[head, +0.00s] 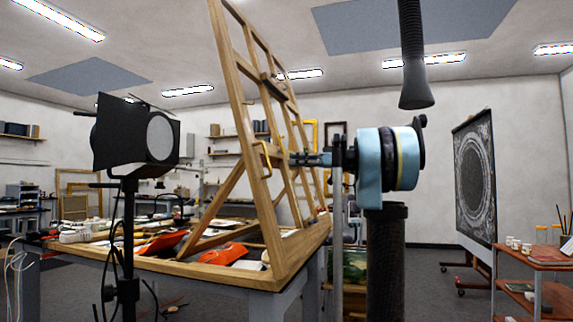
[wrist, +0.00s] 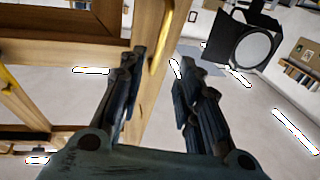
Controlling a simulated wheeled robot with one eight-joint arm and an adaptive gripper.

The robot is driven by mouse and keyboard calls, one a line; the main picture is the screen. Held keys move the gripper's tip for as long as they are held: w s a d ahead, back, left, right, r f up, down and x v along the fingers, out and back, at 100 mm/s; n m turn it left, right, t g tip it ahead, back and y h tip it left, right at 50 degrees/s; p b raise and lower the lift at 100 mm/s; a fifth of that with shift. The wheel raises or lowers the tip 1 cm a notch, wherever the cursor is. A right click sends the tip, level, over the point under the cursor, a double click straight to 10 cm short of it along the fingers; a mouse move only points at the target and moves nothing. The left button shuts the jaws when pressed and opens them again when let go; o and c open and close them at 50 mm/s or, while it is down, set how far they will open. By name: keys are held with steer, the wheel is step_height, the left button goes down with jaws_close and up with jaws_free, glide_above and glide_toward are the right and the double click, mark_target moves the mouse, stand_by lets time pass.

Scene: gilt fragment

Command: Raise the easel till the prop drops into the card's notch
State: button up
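The wooden easel (head: 240,110) stands steeply tilted on the table in the head view; its frame also fills the left of the wrist view (wrist: 150,100). A brass-yellow handle (head: 262,160) sits on its near side rail and shows in the wrist view (wrist: 160,42). A slanting wooden strut (head: 212,212), perhaps the prop, runs from the easel down to the table. I cannot make out the card's notch. My gripper (head: 294,159) is level with the handle, just right of it. In the wrist view its fingers (wrist: 157,68) are apart and empty, with the handle just beyond the tips.
The table (head: 215,277) carries orange items (head: 222,254) and other clutter. A studio lamp (head: 135,140) stands at left front. A black hose (head: 412,60) hangs above my arm. A dark ornate panel (head: 474,180) and a reddish cart (head: 540,262) stand at right.

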steer(key=shift+s+d, duration=0.15)
steer(key=shift+d, duration=0.7)
steer(key=shift+f, duration=0.1)
